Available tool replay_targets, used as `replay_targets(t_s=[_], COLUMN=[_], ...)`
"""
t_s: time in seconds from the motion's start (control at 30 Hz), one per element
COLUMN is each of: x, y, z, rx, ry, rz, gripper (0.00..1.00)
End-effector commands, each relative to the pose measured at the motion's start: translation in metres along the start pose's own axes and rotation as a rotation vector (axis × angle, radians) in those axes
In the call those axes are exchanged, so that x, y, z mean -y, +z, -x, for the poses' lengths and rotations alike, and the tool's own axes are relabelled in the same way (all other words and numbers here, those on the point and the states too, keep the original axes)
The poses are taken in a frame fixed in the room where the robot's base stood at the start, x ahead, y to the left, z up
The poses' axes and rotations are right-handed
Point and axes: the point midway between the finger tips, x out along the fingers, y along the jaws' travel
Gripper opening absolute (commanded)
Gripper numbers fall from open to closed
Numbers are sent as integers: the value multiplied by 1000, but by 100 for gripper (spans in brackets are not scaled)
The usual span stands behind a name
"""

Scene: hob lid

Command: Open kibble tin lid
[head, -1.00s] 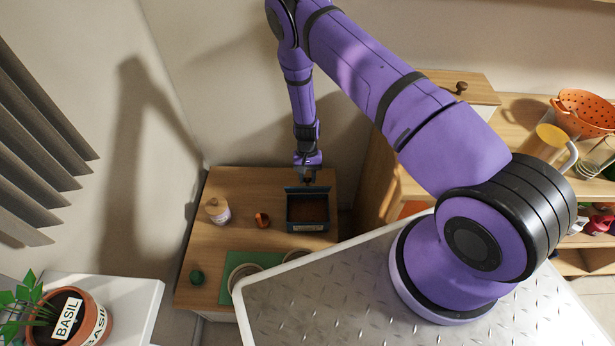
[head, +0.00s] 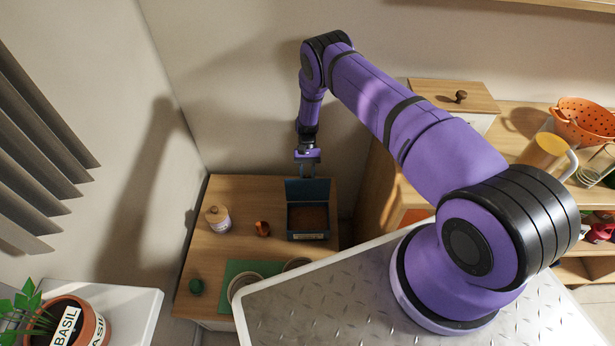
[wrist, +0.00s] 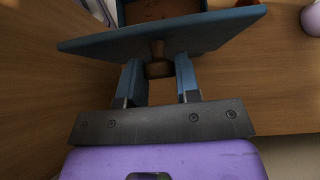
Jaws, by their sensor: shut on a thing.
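The kibble tin (head: 308,236) is a dark blue box with a small label on its front. It stands on the wooden cabinet top, open, with brown kibble (head: 308,217) inside. Its blue lid (head: 307,191) stands raised, roughly upright, along the tin's back edge. My gripper (head: 308,174) is behind and above the lid. In the wrist view the lid (wrist: 95,45) shows edge-on across the top, with a brown knob (wrist: 158,69) on its outer side. My fingers are shut on this knob, one on each side. The contact faces are partly hidden.
On the cabinet top (head: 215,262) are a jar with a wooden lid (head: 217,219), a copper-coloured cup (head: 262,229), a dark green item (head: 196,287) and bowls (head: 242,284) on a green mat (head: 232,268). A wall is close behind; a taller shelf unit stands right.

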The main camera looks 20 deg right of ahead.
Motion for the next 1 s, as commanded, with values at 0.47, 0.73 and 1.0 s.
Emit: replay_targets(t_s=[0.47,0.73,1.0], x=[-1,-1,-1], y=[-1,0,19], z=[0,1,18], rx=[9,9,7], ry=[1,0,-1], rz=[-1,-1,0], gripper=[56,56,56])
